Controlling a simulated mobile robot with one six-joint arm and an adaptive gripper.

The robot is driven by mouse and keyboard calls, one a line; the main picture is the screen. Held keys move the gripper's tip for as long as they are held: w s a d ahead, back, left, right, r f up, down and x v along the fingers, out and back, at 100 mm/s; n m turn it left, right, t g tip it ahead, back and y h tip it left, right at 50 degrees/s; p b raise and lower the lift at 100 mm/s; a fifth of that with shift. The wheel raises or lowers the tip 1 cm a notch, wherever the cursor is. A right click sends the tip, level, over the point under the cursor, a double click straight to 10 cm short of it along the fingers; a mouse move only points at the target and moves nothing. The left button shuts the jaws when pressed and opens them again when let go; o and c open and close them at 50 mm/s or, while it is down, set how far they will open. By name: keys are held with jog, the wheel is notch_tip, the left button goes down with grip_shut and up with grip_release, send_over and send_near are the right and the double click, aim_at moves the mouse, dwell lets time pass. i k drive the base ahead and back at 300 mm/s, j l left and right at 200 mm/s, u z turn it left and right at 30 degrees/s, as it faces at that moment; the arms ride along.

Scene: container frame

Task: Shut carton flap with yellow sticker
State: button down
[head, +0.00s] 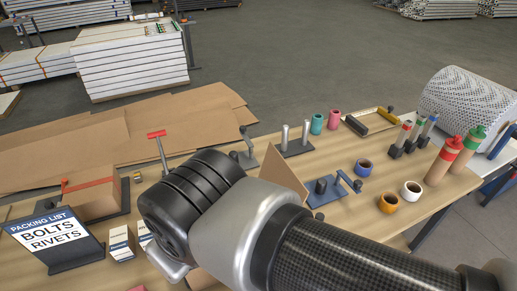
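A brown cardboard flap (283,173) stands up tilted behind my arm, near the middle of the table. A bit of brown cardboard (201,279) shows below my arm, perhaps part of the same carton. The rest of that carton is hidden by my arm. I can make out no yellow sticker on the visible cardboard. My arm crosses the lower middle of the view, from the right edge toward the left. My gripper's fingers do not show.
A brown box (92,203) with a red bar lies left. A packing list sign (53,238) stands front left. Bare wooden tabletop (318,155) lies behind the flap.

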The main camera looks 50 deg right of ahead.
aim_at(276, 169)
jog(key=l+z, duration=0.15)
jog(key=z, duration=0.35)
jog(key=l+z, duration=0.15)
jog(key=z, duration=0.3)
jog(key=l+z, duration=0.15)
jog(key=z, duration=0.35)
jog(key=i+l+z, duration=0.1)
jog(key=l, duration=0.6)
